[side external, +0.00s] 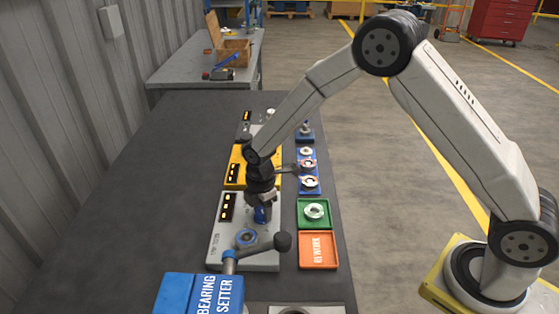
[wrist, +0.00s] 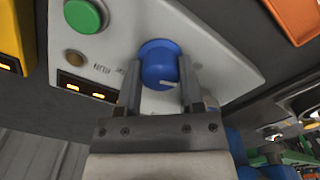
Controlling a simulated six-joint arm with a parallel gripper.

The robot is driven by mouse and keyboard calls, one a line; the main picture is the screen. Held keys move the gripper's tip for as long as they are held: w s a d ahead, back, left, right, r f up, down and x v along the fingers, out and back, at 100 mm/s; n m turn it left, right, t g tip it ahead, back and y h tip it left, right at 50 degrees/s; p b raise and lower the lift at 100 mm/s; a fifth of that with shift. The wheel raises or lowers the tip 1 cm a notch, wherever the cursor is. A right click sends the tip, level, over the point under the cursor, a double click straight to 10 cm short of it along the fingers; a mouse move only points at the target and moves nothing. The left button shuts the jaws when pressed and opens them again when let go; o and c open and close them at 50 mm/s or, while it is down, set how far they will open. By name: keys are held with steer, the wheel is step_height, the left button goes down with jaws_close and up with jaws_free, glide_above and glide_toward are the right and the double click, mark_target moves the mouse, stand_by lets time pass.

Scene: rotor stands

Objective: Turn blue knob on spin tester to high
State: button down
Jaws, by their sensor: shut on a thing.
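The spin tester is a light grey box (side external: 230,257) on the dark bench in the side external view; its panel (wrist: 117,42) also shows in the wrist view. The blue knob (wrist: 158,63) has a white pointer line and sits between the fingers of my gripper (wrist: 160,93). My gripper is shut on the knob. A green button (wrist: 86,15) is on the same panel.
A blue bearing setter (side external: 200,293) with a dark-knobbed lever (side external: 282,242) stands close in front of the tester. A yellow unit (side external: 236,167) is behind it. Green (side external: 314,213) and orange (side external: 318,250) trays lie to the right. The bench's left side is clear.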

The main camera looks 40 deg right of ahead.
steer(key=shift+m, duration=0.4)
steer(key=m, duration=0.9)
steer(key=shift+m, duration=0.3)
steer(key=m, duration=0.3)
steer(key=shift+m, duration=0.4)
steer(key=m, duration=0.7)
steer(key=shift+a, duration=0.1)
steer(key=m, duration=0.6)
steer(key=shift+m, duration=0.4)
